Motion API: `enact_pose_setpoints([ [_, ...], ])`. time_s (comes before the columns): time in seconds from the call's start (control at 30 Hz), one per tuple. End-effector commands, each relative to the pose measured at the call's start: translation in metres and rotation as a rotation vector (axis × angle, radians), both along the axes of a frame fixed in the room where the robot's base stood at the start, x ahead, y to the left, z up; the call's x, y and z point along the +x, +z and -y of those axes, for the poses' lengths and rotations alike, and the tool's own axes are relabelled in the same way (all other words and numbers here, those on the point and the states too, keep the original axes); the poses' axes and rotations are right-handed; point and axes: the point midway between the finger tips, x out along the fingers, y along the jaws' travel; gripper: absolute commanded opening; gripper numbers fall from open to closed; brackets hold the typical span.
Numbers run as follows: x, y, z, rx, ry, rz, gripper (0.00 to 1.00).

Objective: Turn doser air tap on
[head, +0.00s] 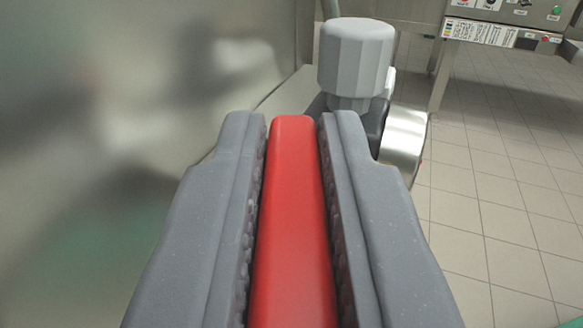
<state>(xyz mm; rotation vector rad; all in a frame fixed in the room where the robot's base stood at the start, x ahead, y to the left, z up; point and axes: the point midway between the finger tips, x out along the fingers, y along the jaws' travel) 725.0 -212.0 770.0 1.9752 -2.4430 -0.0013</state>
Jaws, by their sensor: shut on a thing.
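A red bar-shaped handle (292,215), which looks like the air tap's lever, lies lengthwise between the two grey fingers of my gripper (292,135). The fingers are shut on it, with their ribbed inner pads along both sides. Its rounded far end shows level with the fingertips. The near end runs out of the bottom of the picture. The tap's body and pipe are hidden, so I cannot tell the lever's on or off position from this view.
A grey faceted knob (355,58) stands just beyond the fingertips, above a round metal fitting (405,140). A shiny metal panel (120,110) fills the left. A control panel (505,20) with a green button is at the upper right. Tiled floor (490,200) lies open at right.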

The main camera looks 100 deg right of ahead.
Motion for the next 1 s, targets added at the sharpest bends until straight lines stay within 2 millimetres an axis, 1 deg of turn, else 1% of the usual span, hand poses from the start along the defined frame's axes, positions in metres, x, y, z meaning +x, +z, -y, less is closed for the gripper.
enact_pose_setpoints([
  [0.03,0.005,0.004,-0.003,-0.004,0.015,0.007,0.0],
  [0.43,0.005,0.005,-0.002,-0.004,0.013,0.008,0.0],
  [0.47,0.005,0.005,-0.002,-0.004,0.013,0.008,0.22],
  [0.5,0.004,0.004,-0.002,-0.004,0.011,0.007,0.34],
  [0.53,0.004,0.004,-0.002,-0.003,0.01,0.006,0.35],
  [0.83,0.002,0.002,-0.002,-0.002,0.003,0.004,0.35],
  [0.93,0.003,0.001,-0.01,-0.002,0.005,0.004,0.35],
  [1.0,0.004,0.001,-0.019,-0.002,0.004,0.004,0.35],
])
